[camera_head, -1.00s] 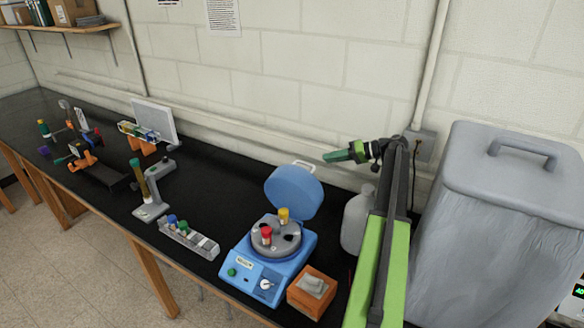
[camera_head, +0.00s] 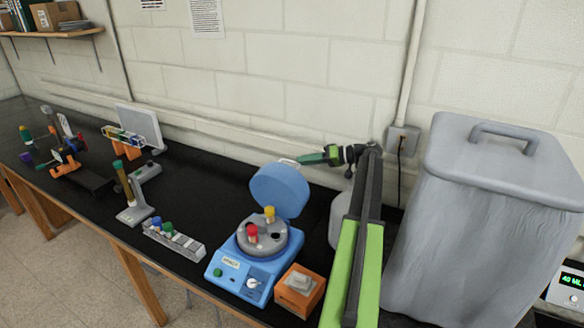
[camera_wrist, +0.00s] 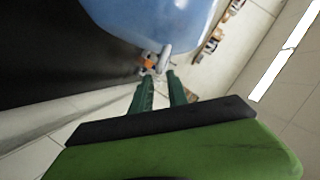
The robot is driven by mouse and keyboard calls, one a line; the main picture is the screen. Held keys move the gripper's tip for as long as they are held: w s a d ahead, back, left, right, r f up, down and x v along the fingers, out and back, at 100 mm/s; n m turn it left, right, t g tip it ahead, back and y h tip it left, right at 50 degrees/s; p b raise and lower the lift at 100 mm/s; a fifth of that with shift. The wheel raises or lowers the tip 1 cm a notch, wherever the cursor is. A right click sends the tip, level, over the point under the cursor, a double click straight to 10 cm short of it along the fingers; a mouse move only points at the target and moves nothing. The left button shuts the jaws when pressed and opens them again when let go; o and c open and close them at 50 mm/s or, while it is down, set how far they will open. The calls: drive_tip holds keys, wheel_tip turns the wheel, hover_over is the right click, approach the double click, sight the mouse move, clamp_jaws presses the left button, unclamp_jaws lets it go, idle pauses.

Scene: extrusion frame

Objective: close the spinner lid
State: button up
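The blue spinner (camera_head: 240,280) stands on the black bench with its round blue lid (camera_head: 280,190) raised, tilted up at the back. Its grey rotor (camera_head: 277,248) holds a red-capped tube (camera_head: 252,233) and a yellow-capped tube (camera_head: 269,214). My gripper (camera_head: 301,159) is at the upper back edge of the lid, close to its pale handle (camera_head: 287,161). In the wrist view, the two green fingers of my gripper (camera_wrist: 160,77) are apart with nothing between them. The lid (camera_wrist: 155,20) and its handle (camera_wrist: 164,57) lie just beyond the fingertips. Contact cannot be told.
An orange box (camera_head: 300,292) with a grey piece on top stands right of the spinner. A tube rack (camera_head: 174,241) and a grey stand (camera_head: 135,212) are to the left. A grey bottle (camera_head: 338,222) is behind my arm, and a large grey bin (camera_head: 480,220) stands at right.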

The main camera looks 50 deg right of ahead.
drive_tip(key=b+x, duration=0.1)
drive_tip(key=x, duration=0.4)
drive_tip(key=shift+w+a+f, duration=0.1)
drive_tip(key=shift+w+a, duration=0.1)
drive_tip(key=shift+w, duration=0.1)
drive_tip(key=shift+c, duration=0.3)
clamp_jaws()
idle(0.8)
